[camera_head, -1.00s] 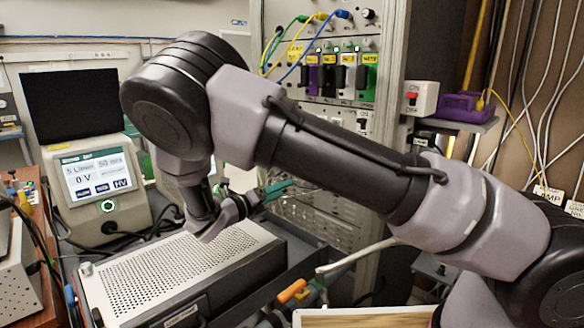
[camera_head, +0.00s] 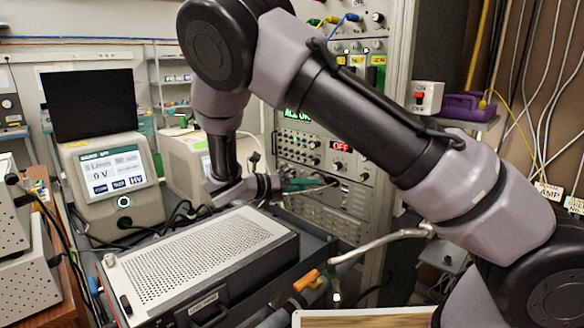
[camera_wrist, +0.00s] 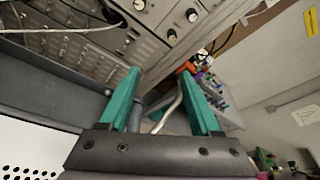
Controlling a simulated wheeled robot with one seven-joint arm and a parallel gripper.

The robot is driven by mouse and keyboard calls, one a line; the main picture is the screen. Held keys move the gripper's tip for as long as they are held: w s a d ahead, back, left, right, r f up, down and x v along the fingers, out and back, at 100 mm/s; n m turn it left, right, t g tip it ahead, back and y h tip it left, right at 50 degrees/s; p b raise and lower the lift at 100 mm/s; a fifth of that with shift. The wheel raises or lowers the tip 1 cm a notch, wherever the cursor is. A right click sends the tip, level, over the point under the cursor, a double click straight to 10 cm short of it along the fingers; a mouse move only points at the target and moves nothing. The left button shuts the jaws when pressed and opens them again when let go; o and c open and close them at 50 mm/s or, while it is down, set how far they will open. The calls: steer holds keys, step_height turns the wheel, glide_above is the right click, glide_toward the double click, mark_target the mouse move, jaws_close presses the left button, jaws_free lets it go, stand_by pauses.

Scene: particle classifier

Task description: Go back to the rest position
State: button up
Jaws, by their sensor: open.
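My gripper (camera_head: 312,184) has teal fingers and points to the right, in front of the electronics rack. It is above the dark bench, just past the right back corner of the perforated metal box (camera_head: 200,258). In the wrist view my gripper (camera_wrist: 155,100) shows two teal fingers spread apart with nothing between them. My arm reaches across the head view from the lower right, with its elbow at the top.
The rack (camera_head: 330,160) stands close behind my gripper. An orange-tipped pale rod (camera_head: 380,243) reaches over the bench at right. A purple item (camera_head: 466,108) sits on a shelf.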

steer(key=s+d+r+m+g+y, duration=0.3)
steer(key=d+r+m+g+y, duration=0.15)
steer(key=d+m, duration=0.4)
steer(key=s+d+r+m+g+y, duration=0.3)
steer(key=s+d+r+m, duration=0.15)
steer(key=d+m, duration=0.4)
steer(key=s+d+r+m+t+y, duration=0.2)
steer(key=s+r+m+t+y, duration=0.1)
steer(key=s+r+m, duration=0.4)
steer(key=s+d+r+m+t+y, duration=0.3)
steer(key=s+r+m, duration=0.3)
steer(key=r+m, duration=0.3)
steer(key=shift+s+m+y, duration=0.35)
steer(key=shift+m+y, duration=0.2)
steer(key=shift+m, duration=1.05)
